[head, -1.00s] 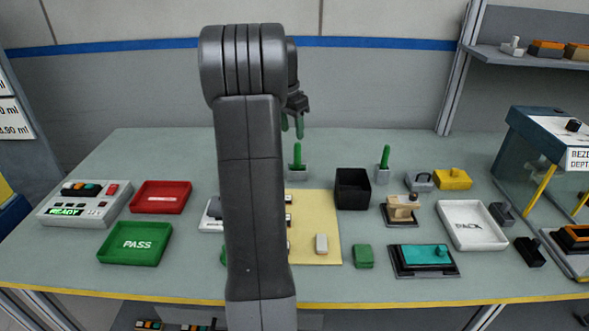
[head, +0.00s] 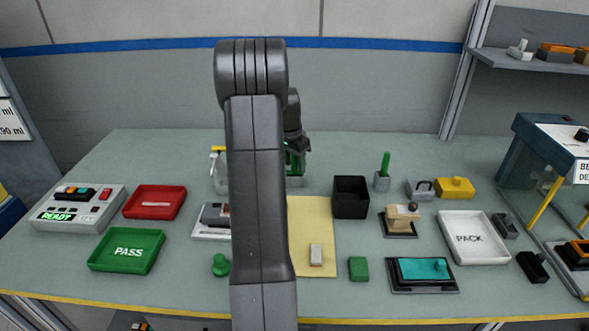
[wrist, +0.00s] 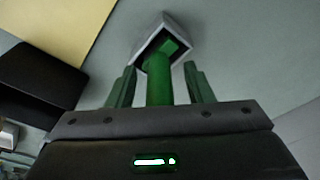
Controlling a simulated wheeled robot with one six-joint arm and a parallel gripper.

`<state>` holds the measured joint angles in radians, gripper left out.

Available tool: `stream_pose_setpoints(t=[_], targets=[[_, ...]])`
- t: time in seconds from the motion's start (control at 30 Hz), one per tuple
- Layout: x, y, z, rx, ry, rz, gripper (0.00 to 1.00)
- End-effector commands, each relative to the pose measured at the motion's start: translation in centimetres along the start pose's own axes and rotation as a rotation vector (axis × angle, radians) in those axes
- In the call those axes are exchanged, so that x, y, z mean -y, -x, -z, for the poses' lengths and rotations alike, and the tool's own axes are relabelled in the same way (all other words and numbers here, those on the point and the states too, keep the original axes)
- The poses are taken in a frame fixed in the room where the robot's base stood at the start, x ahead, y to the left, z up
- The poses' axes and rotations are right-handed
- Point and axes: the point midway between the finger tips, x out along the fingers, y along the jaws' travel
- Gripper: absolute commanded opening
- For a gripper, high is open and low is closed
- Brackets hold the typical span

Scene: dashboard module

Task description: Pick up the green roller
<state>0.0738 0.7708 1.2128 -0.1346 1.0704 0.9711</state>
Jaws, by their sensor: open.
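An upright green rod, which I take to be the green roller (wrist: 158,85), stands in a square grey holder (wrist: 165,38) in the wrist view. My gripper (wrist: 160,72) is open, with one green finger on each side of the rod and gaps between. In the head view my gripper (head: 296,160) is low at this holder (head: 295,183), partly hidden behind my arm. The rod cannot be told clearly from the green fingers there. A second green rod (head: 385,163) stands in another grey holder further right.
A black open box (head: 351,198) stands just right of my gripper. A yellow mat (head: 318,235) lies in front. A green block (head: 358,268) and a green knobbed piece (head: 220,265) are near the front edge. Bare bench lies behind the holders.

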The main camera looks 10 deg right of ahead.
Motion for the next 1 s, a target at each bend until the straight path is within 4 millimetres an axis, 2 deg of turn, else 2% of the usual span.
stream_pose_setpoints(t=[0.27, 0.5, 0.8, 0.87, 1.0], targets=[[0.0, -0.4, 0.0, -0.001, 0.0, 0.001, 0.47], [0.0, -0.3, 0.0, -0.001, 0.0, 0.001, 0.0], [0.0, 0.0, 0.1, -0.002, 0.0, 0.002, 0.0], [0.1, 0.5, 0.2, -0.003, 0.0, 0.002, 0.0], [0.1, 2.9, 0.6, -0.005, 0.0, 0.005, 0.0]])
